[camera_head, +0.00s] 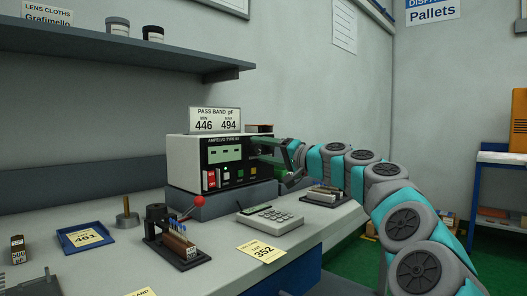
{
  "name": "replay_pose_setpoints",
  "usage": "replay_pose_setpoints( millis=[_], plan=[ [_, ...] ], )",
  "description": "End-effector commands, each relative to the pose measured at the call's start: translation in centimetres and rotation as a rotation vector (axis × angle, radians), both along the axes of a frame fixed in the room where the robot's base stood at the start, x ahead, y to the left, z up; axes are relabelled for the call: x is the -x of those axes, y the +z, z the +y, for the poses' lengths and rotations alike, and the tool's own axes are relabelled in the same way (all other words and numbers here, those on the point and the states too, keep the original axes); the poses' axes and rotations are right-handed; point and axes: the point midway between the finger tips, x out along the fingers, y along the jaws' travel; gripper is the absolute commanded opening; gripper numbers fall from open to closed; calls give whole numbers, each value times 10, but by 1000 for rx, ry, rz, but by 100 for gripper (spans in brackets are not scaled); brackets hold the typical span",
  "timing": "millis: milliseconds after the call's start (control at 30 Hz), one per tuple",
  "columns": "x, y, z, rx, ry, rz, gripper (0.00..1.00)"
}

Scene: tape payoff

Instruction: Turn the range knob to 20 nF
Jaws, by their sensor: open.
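The test meter (187,160) is a white box with a dark front panel, a pale green display (223,154) and red, white and green buttons below it. It stands on a grey plinth at the back of the bench. My gripper (266,152) is open at the right part of the panel, reached in from the right. I cannot tell whether its fingers touch anything. The range knob cannot be made out; my gripper covers that part of the panel. Any range marks are too small to read.
A pass band sign (215,118) reading 446 and 494 stands on the meter. In front are a red-knobbed lever fixture (160,222), a calculator-like keypad (270,220) and a yellow card reading 352 (262,252). A blue tray (72,247) and brass post (127,218) stand left. A shelf (130,48) overhangs the back.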

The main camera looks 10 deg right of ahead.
Motion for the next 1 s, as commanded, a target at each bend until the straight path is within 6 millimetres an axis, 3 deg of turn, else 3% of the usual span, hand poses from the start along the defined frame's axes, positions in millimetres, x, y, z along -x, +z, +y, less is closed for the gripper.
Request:
replay_pose_setpoints(
  millis=[267,700,1000],
  plan=[
    [9,-1,-8,-2,-2,0,67],
    [55,-6,-45,0,-2,-1,67],
    [61,-6,-49,0,0,0,67]
  ],
)
